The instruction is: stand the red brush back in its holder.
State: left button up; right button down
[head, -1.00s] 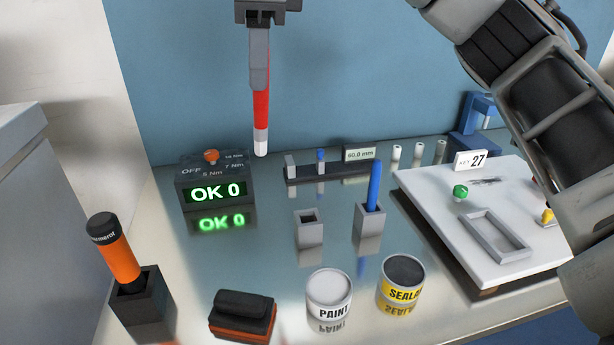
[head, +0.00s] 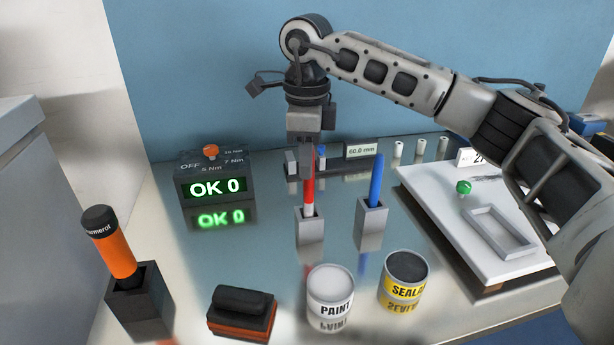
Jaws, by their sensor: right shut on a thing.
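The red brush (head: 309,192) is upright with its white end down, at the mouth of the left grey holder (head: 310,233). The white end shows at or just behind the rim; I cannot tell how far inside it is. My right gripper (head: 306,172) is shut on the upper part of the brush, directly above the holder, and its fingers hide part of the brush. My left gripper is not in view.
A blue brush (head: 375,182) stands in the grey holder (head: 371,226) to the right. The paint can (head: 330,290) and sealer can (head: 404,272) stand in front. A torque box (head: 211,184) is at left, a white board (head: 450,208) at right.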

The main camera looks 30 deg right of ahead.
aim_at(307, 201)
jog(key=shift+f, duration=1.75)
jog(key=shift+f, duration=0.15)
jog(key=c, duration=1.3)
grip_release()
jog(key=shift+c, duration=0.2)
notch_tip(307, 201, up, 12)
jog(key=shift+r, duration=0.2)
